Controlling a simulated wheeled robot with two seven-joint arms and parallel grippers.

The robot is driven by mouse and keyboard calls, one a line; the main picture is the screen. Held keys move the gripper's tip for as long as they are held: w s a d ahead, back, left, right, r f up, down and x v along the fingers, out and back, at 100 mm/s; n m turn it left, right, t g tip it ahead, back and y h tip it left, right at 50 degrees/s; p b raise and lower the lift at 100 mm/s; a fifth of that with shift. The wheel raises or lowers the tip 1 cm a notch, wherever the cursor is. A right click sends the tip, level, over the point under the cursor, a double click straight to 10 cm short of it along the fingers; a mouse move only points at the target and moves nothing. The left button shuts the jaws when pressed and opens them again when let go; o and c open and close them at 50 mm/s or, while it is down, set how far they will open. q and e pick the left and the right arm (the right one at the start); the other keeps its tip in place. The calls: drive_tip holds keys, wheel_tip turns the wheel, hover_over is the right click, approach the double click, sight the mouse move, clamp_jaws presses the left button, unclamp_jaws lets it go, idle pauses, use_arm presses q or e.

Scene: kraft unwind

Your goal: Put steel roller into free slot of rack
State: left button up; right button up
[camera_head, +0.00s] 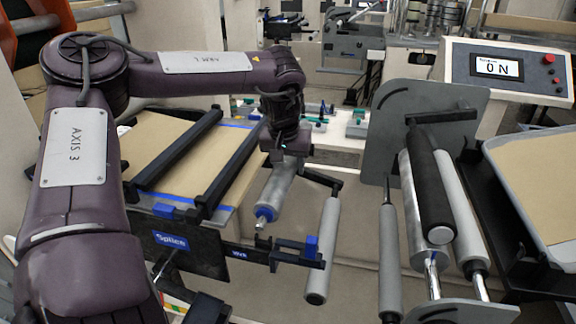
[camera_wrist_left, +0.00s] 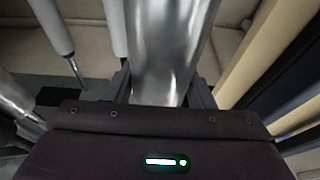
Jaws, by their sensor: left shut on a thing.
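My left gripper (camera_head: 287,150) is shut on the steel roller (camera_head: 274,190). The roller is a shiny cylinder with a blue collar and a thin metal end, tilted with that end toward the bottom left. In the left wrist view the steel roller (camera_wrist_left: 165,45) runs up between the two fingers of my left gripper (camera_wrist_left: 160,88). In the head view it overlaps the edge of the splice table; I cannot tell whether they touch. Black brackets (camera_head: 290,254) with a blue block lie just below it. Which part is the rack's free slot is not clear. My right gripper is not in view.
The splice table (camera_head: 165,160) with two black bars is at left. A slim grey roller (camera_head: 323,250) hangs right of the held one. A grey plate (camera_head: 425,120) and several rollers, one black (camera_head: 430,190), stand farther right.

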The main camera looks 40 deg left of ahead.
use_arm(q)
drive_tip(key=shift+r+p, duration=0.6)
drive_tip(key=shift+r, duration=0.95)
drive_tip(key=shift+f, duration=0.2)
